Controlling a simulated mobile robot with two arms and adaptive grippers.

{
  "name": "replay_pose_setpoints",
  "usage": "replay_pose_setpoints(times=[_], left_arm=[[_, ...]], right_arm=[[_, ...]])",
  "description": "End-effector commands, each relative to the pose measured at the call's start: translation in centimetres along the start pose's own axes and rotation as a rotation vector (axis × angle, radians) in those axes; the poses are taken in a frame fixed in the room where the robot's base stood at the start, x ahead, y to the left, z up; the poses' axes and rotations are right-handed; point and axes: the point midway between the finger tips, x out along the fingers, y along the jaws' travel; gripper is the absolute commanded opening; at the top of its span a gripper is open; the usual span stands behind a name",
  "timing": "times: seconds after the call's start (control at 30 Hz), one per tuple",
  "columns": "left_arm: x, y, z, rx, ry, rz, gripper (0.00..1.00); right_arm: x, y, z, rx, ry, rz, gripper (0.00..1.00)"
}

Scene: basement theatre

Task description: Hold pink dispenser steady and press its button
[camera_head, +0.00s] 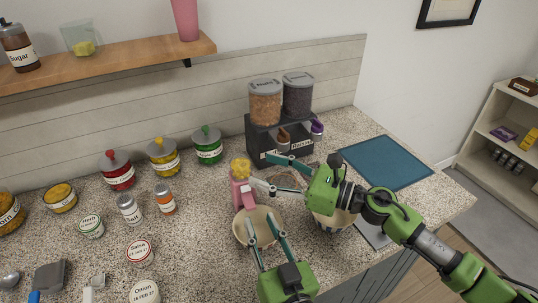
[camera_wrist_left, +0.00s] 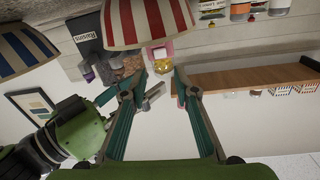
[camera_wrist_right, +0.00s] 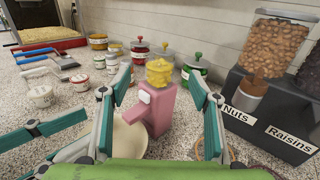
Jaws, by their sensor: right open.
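The pink dispenser (camera_head: 242,194) stands upright on the counter with a yellow-filled top, behind a cream bowl (camera_head: 240,232). The left wrist view shows the bowl's red-striped outside (camera_wrist_left: 145,22) and the dispenser (camera_wrist_left: 159,53).
A dark cereal stand (camera_head: 262,139) with nuts and raisins is at the back right. A second bowl is partly hidden under my right gripper. Lidded jars (camera_head: 117,170) and small cans stand left. A blue mat (camera_head: 387,162) lies bare at right. A shelf (camera_head: 120,60) hangs above.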

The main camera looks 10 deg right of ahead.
Motion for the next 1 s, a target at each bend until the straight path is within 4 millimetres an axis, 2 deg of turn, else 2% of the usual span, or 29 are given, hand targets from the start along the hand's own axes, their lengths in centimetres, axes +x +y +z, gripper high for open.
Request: replay_pose_setpoints(times=[0.2,0.4,0.6,0.87,1.0], left_arm=[[0.0,0.0,0.0,0.0,0.0,0.0,0.28],[0.0,0.0,0.0,0.0,0.0,0.0,0.28],[0.0,0.0,0.0,0.0,0.0,0.0,0.28],[0.0,0.0,0.0,0.0,0.0,0.0,0.28],[0.0,0.0,0.0,0.0,0.0,0.0,0.28]], right_arm=[[3.8,0.0,0.1,0.0,-0.004,0.002,0.57],[6.4,0.0,0.0,0.0,-0.002,0.0,0.57],[7.4,0.0,-0.1,0.001,0.0,0.0,0.57],[7.5,0.0,-0.1,0.001,0.0,0.0,0.57],[7.5,0.0,-0.1,0.001,0.0,0.0,0.2]])
